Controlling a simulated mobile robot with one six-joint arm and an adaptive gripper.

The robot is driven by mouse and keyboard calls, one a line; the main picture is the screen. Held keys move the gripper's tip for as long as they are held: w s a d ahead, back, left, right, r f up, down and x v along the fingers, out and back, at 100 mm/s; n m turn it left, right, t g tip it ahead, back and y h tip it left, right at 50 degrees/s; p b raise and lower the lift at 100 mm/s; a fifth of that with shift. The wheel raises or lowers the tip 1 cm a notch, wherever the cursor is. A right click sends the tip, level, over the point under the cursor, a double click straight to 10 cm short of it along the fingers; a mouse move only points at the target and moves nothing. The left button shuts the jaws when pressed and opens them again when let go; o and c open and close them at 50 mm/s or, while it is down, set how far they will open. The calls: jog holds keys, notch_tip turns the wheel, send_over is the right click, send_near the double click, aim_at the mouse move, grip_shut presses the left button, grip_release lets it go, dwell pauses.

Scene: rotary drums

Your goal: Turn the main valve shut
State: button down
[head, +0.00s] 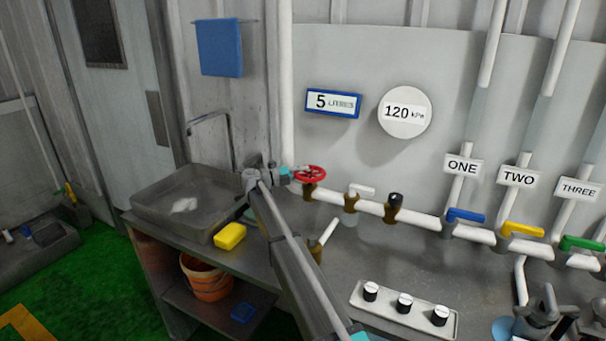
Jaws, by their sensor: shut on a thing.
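The red handwheel (311,173), which looks like the main valve, sits on a brass body at the left end of the white horizontal pipe (329,197). My arm reaches up from the bottom of the head view. My gripper (289,176) is at the left edge of the wheel and appears shut on its rim. The fingertips are small and partly hidden by the wrist, so the exact grip is unclear. The handwheel is partly covered on its left side.
A white-handled valve (360,190) and a black-capped fitting (394,201) follow along the pipe. Blue (465,214), yellow (522,229) and green (582,243) levers are further right. A sink (165,200) and yellow sponge (230,236) lie left. A panel of knobs (404,305) is in front.

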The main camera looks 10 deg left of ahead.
dwell(0.4)
jog(key=c, duration=0.6)
grip_release()
jog(key=shift+o, duration=0.2)
jog(key=v, duration=1.2)
